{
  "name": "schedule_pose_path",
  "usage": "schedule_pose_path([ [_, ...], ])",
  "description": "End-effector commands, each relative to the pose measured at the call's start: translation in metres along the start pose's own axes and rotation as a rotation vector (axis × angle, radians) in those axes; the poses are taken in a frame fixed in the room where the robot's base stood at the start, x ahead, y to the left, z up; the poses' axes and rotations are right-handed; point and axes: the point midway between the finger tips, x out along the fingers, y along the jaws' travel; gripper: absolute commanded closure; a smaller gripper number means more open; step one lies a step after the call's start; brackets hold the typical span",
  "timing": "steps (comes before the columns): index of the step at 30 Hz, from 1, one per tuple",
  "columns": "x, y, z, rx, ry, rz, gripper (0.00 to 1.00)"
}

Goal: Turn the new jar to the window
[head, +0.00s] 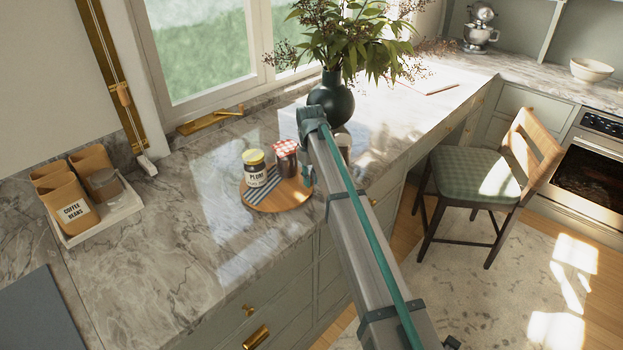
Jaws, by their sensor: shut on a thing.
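A round wooden board (288,199) lies on the marble counter below the window (205,50). My arm hides most of the gripper and the jar's right edge, so the fingers' contact is not clear. A striped cloth (264,190) lies on the board.
A dark vase (331,98) with leafy branches stands just behind my arm. A pale object (344,139) is partly hidden by the arm. A white tray (105,218) with bags and a jar sits at left. The counter front-left of the board is clear.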

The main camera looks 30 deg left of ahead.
Motion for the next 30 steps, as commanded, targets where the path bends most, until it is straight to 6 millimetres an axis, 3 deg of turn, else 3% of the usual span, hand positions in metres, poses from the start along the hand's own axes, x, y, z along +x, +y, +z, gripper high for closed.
schedule_pose_path([
  [1, 0.0, 0.0, 0.0, 0.0, 0.0, 0.0, 1.0],
  [2, 0.0, 0.0, 0.0, 0.0, 0.0, 0.0, 0.8],
  [6, 0.0, 0.0, 0.0, 0.001, 0.0, 0.0, 0.58],
  [19, -0.008, 0.0, 0.0, 0.001, 0.001, 0.0, 0.58],
  [23, -0.025, 0.0, -0.001, 0.001, 0.001, 0.0, 0.58],
  [30, -0.071, 0.0, -0.001, 0.001, 0.002, 0.001, 0.58],
])
